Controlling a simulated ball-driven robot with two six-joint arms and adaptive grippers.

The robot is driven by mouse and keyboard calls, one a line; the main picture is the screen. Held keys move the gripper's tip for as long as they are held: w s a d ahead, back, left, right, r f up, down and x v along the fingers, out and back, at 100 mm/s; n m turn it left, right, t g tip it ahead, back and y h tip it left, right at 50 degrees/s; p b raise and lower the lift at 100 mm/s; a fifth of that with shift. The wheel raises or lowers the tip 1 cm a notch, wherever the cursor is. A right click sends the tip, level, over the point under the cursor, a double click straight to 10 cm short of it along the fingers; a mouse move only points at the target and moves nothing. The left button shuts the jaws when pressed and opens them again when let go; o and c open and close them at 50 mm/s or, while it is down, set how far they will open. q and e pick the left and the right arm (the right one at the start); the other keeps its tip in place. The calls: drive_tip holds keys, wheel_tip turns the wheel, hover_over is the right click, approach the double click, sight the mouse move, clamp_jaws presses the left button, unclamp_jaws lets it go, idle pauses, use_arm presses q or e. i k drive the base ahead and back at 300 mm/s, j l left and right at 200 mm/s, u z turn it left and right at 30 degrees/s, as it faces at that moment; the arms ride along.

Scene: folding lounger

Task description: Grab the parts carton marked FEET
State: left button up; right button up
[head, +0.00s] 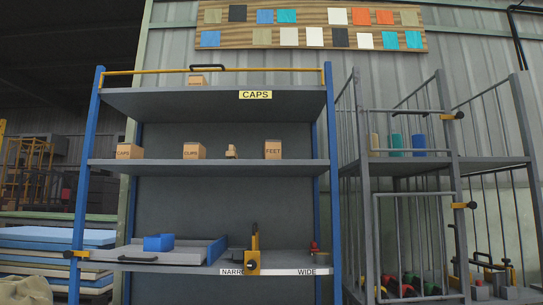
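The carton marked FEET (273,151) is a small brown box on the middle shelf (215,166) of the blue-posted rack. It stands upright right of centre on that shelf, with its label facing me. Left of it are a small light brown object (231,152), a carton that seems marked CLIPS (194,152) and a carton marked CAPS (129,152). There is a gap between FEET and the small object. Neither of my grippers is in view.
The top shelf (215,103) carries a yellow CAPS label (255,95) and another carton (197,82). The lower shelf holds a blue bin (158,242) and a yellow upright fixture (253,255). A barred grey cage rack (400,185) stands close on the right.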

sight(273, 150)
drive_tip(key=i+j+z, duration=0.15)
drive_tip(key=i+j, duration=0.5)
drive_tip(key=i+j+z, duration=0.1)
drive_tip(key=i+j, duration=0.5)
drive_tip(key=j, duration=0.15)
